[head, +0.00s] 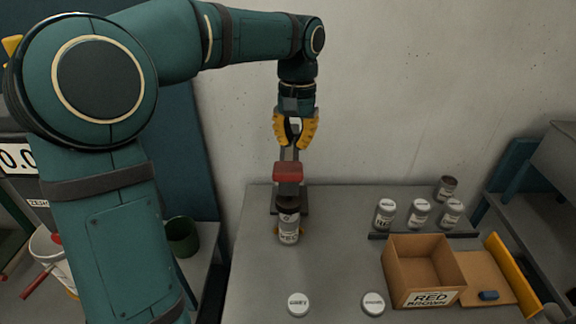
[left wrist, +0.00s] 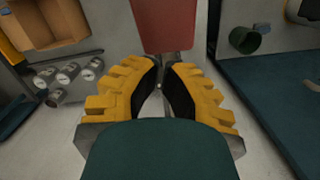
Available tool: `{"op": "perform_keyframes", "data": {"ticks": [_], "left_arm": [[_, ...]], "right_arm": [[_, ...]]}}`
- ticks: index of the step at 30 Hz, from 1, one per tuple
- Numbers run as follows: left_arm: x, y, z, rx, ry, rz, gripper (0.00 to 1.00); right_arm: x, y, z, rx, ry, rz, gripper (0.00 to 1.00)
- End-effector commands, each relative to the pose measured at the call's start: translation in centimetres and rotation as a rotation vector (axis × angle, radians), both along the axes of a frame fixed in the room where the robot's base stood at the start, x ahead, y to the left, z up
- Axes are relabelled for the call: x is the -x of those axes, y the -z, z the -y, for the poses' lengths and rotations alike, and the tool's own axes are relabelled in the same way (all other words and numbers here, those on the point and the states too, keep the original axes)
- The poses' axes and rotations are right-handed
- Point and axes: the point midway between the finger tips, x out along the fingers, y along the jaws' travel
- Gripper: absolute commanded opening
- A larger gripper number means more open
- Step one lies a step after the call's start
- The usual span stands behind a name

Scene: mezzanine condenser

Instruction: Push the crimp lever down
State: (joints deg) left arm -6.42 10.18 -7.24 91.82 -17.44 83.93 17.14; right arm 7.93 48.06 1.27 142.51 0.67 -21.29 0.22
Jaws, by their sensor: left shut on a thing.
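The crimp press stands at the back of the grey table, with a red head (head: 288,173) above a dark jar with a white label (head: 289,225). A grey crimp lever (head: 289,153) rises from behind the red head. My left gripper (head: 295,135), with yellow fingers, is shut on the lever's upper end, above the press. In the left wrist view the fingers (left wrist: 163,88) close together below the red head (left wrist: 164,25). The fingers hide the gripped part of the lever. My right gripper does not show.
Several labelled jars (head: 419,213) stand on a dark rack at the right. An open brown box (head: 400,272) marked "RED BROWN" sits in front of them. Two white lids (head: 298,304) (head: 373,303) lie near the front. A green cup (head: 182,237) stands left of the table.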

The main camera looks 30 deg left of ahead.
Motion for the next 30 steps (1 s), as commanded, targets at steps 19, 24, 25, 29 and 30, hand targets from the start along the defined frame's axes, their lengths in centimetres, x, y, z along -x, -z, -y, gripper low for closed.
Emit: {"op": "perform_keyframes", "data": {"ticks": [19,24,25,29,30], "left_arm": [[-0.7,-6.8,-0.2,0.000,0.001,0.001,0.00],[-0.7,-6.8,-0.2,0.000,0.000,0.001,0.00],[-0.7,-6.8,-0.2,0.000,0.000,0.001,0.00],[-0.7,-6.8,-0.2,0.000,0.000,0.001,0.00],[-0.7,-6.8,-0.2,0.000,0.000,0.001,0.00]], "right_arm": [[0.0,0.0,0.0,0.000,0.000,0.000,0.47],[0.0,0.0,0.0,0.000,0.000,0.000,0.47],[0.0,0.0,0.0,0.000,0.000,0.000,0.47],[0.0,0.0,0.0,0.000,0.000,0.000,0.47],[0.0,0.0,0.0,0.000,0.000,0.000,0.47]]}}
